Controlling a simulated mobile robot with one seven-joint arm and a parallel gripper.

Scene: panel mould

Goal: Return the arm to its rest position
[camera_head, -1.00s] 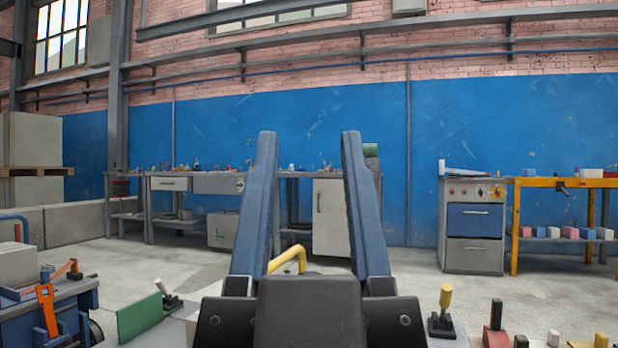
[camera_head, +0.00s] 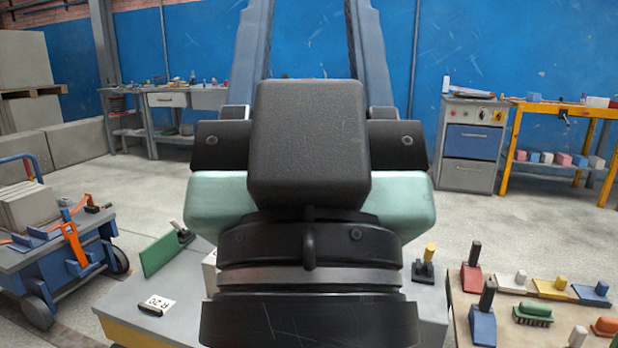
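My gripper (camera_head: 308,30) stands in the middle of the head view, pointing up and away. Its two blue-grey fingers are wide apart, with only the blue wall visible between them. Their tips are cut off by the top edge of the picture. My dark wrist and a pale green part of my arm fill the centre below the fingers. They hide much of the table behind them.
A grey table (camera_head: 135,298) with a green plate (camera_head: 159,255) lies below. A wooden board (camera_head: 500,325) with several coloured hand tools is at lower right. A blue cart (camera_head: 75,262) stands left. Grey cabinet (camera_head: 470,143) and yellow bench (camera_head: 510,150) stand behind. The floor between is clear.

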